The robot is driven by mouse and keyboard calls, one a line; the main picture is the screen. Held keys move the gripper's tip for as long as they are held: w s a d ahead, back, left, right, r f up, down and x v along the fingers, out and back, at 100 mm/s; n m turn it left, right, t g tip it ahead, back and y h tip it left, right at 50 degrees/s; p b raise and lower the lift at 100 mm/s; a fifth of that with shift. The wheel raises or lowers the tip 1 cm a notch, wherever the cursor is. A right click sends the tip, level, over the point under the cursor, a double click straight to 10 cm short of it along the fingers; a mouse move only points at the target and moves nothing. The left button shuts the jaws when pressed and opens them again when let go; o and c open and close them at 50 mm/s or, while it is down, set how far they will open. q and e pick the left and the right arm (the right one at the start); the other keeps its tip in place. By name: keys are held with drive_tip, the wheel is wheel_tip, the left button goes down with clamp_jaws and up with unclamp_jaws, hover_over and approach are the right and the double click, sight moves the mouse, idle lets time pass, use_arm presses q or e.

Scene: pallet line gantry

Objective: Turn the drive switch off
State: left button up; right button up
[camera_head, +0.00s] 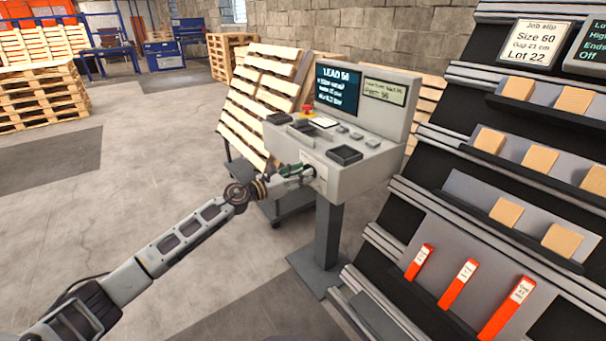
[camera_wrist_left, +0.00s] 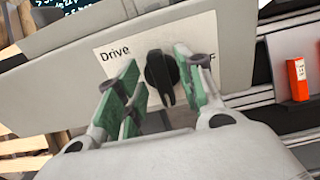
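The drive switch (camera_wrist_left: 160,72) is a black rotary knob on a white plate (camera_wrist_left: 112,50) in the left wrist view. The plate reads "Drive" on the left, and a partly hidden word ending in F stands on the right. The knob's narrow end points downward in that view. My left gripper (camera_wrist_left: 157,80) is open, with its green-padded fingers on either side of the knob; the right finger looks very close to it, and contact cannot be told. In the head view my left gripper (camera_head: 298,172) is at the front face of the grey console (camera_head: 365,172). My right gripper is not in view.
The console carries a screen (camera_head: 338,88) and a red button (camera_head: 308,110) on top. A sloped rack (camera_head: 455,215) with wooden blocks and red-orange pieces (camera_head: 458,283) stands close on the right. Pallets (camera_head: 262,100) lean behind the console.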

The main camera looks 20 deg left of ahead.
use_arm(q)
drive_tip(key=shift+w+d, duration=0.3)
drive_tip(key=shift+w, duration=0.1)
drive_tip(key=shift+c, duration=0.4)
clamp_jaws()
